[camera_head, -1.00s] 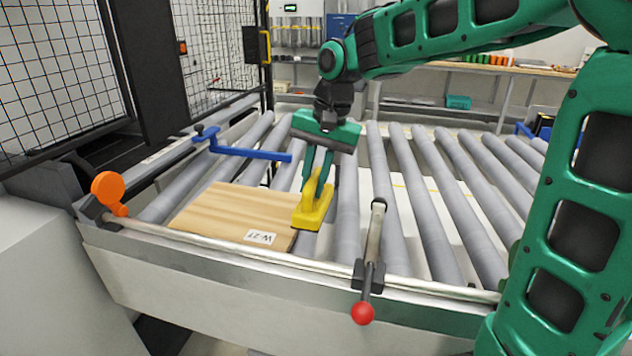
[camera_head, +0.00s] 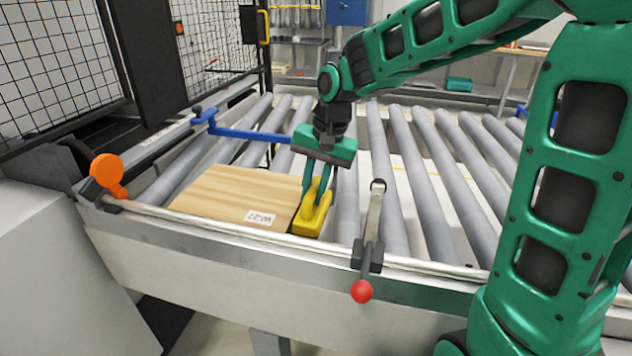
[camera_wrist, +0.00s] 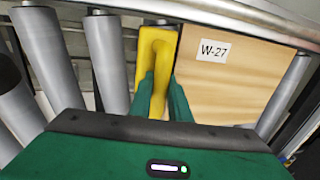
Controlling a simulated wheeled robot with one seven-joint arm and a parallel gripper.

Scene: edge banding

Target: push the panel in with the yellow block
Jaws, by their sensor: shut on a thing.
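The wooden panel (camera_head: 238,192) lies flat on the rollers at the left end of the conveyor, by the near rail. It carries a white label, W-27, and also shows in the wrist view (camera_wrist: 235,85). The yellow block (camera_head: 310,222) stands at the panel's right edge, touching it or very close. My gripper (camera_head: 316,190) is shut on the yellow block's upright handle, which shows between the fingers in the wrist view (camera_wrist: 160,75). The fingers hide part of the handle.
A blue arm (camera_head: 250,134) reaches over the rollers behind the panel. An orange disc (camera_head: 106,169) stands at the left front corner. A lever with a red knob (camera_head: 361,291) is on the near rail, right of the block. Bare rollers (camera_head: 440,180) extend right.

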